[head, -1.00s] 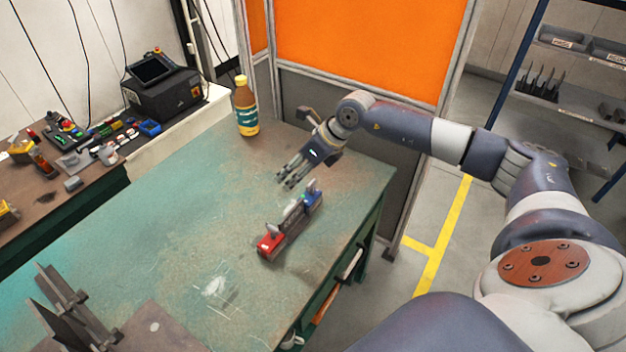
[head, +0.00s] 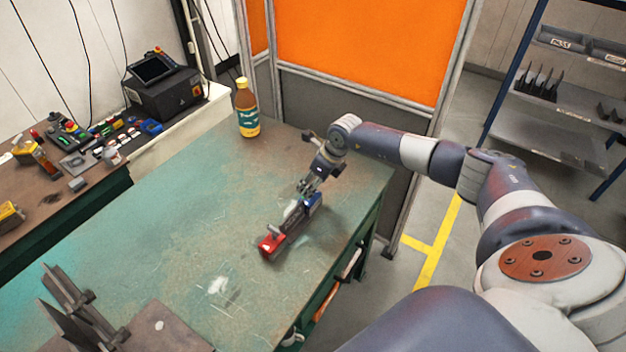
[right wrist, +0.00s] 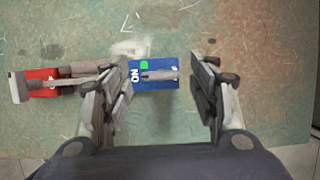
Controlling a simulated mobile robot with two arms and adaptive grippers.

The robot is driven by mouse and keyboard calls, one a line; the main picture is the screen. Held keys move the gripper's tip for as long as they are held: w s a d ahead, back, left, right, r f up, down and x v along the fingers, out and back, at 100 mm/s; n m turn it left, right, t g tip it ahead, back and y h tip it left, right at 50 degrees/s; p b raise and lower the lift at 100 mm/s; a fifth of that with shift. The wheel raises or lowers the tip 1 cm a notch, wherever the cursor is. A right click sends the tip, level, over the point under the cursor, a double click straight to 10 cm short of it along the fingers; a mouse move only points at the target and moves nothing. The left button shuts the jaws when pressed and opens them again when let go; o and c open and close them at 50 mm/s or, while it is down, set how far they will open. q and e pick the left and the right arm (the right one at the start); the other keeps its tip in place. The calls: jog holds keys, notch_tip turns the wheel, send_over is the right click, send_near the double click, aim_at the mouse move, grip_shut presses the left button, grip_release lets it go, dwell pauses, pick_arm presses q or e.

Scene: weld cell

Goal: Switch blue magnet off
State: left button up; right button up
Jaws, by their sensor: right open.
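The blue magnet (head: 315,202) stands on the green worktable, at the far end of a row with the red magnet (head: 271,244). In the right wrist view the blue magnet (right wrist: 152,83) shows a white "ON" label, a green square and a grey lever (right wrist: 160,76) lying along its top. The red magnet (right wrist: 42,86) is at the left there, partly behind a grey bar. My right gripper (right wrist: 162,72) is open, its fingers either side of the blue magnet's lever end. In the head view my right gripper (head: 306,186) is just above the blue magnet. My left gripper is out of view.
A bottle (head: 246,108) stands at the table's back corner. Dark metal brackets (head: 72,305) are at the front left. The green worktable (head: 170,230) is clear between. An orange screen (head: 370,45) stands behind, and a shelf rack (head: 560,100) is at the right.

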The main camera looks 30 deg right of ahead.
jog(key=shift+f, duration=0.2)
jog(key=shift+c, duration=0.6)
jog(key=c, duration=0.9)
jog(key=shift+c, duration=0.2)
